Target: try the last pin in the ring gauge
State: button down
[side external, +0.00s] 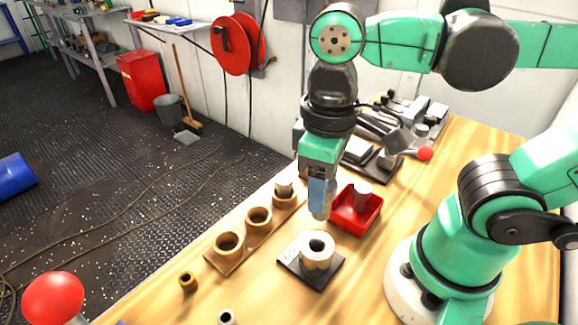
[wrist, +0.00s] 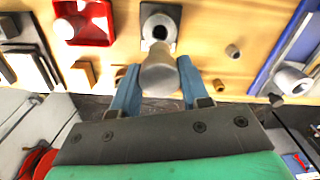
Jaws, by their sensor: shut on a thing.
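My gripper (side external: 320,208) is shut on a grey pin (wrist: 158,75), which shows between the two blue fingers in the wrist view. The fingers mostly hide it in the side view. The ring gauge (side external: 317,257), a thick grey ring with a dark bore, stands on a black plate (side external: 300,273). It also shows in the wrist view (wrist: 159,20), beyond the held pin. My gripper is above and apart from the gauge. Another grey pin (side external: 362,194) stands in a red tray (side external: 350,219). A wooden rack (side external: 222,264) has two empty cups and one with a grey pin (side external: 285,185).
A small brass bushing (side external: 188,281) and a small grey ring (side external: 227,318) lie on the wooden bench near its front. A red ball knob (side external: 54,298) is at the front left. Metal blocks and tools (side external: 375,150) crowd the back. Bare bench lies right of the gauge.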

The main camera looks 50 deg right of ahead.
aim_at(319, 218)
jog(key=shift+f, duration=3.1)
jog(key=shift+f, duration=0.4)
jog(key=shift+r, duration=0.1)
jog(key=shift+r, duration=1.55)
